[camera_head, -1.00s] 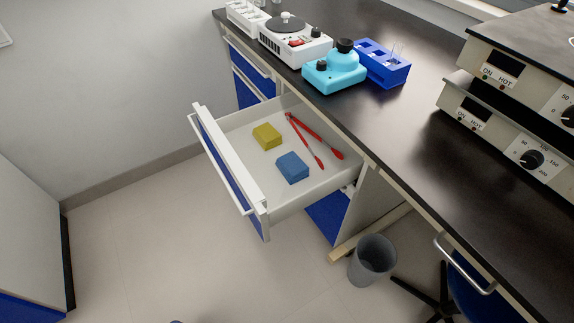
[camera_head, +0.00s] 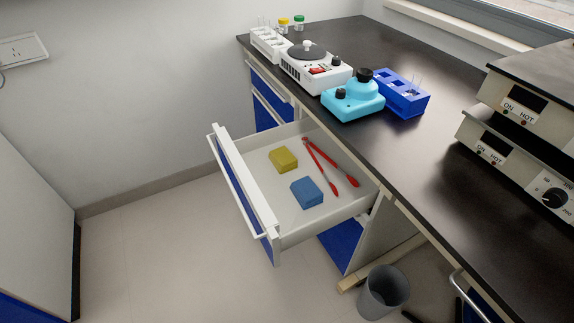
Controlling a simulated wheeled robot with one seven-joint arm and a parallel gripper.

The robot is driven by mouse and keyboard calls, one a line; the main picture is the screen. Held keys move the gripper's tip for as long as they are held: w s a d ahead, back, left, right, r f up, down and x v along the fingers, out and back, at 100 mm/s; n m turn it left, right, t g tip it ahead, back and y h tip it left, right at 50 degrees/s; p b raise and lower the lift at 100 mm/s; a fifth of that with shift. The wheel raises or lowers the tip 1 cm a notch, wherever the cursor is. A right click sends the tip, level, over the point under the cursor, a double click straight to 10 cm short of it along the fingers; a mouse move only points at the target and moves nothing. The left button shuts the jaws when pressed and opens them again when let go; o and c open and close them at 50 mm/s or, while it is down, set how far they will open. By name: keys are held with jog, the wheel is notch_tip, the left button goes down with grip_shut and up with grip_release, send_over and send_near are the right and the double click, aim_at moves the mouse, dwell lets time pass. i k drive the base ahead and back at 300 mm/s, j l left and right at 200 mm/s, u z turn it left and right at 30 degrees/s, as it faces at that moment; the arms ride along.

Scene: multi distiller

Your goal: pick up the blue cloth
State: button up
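The blue cloth (camera_head: 307,192) looks like a small folded block. It lies flat on the floor of the open white drawer (camera_head: 262,155), nearer its right end. A yellow block-shaped cloth (camera_head: 284,159) lies behind it to the left, apart from it. Red tongs (camera_head: 322,163) lie to the right of both, along the drawer's inner side. Nothing covers the blue cloth. My gripper is not in view.
The drawer juts out from under the black bench (camera_head: 400,150). On the bench stand a white device (camera_head: 318,72), a turquoise device (camera_head: 352,100), a blue tube rack (camera_head: 405,98) and stacked hot plates (camera_head: 515,140). A grey bin (camera_head: 384,292) stands on the floor. The floor left of the drawer is clear.

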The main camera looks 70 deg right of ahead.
aim_at(307, 195)
jog(key=z, duration=3.9)
jog(key=u, duration=1.3)
jog(key=i+j+u, duration=0.2)
jog(key=u, duration=0.25)
jog(key=i+j+u, duration=0.1)
jog(key=i+u, duration=0.4)
jog(key=k, duration=0.05)
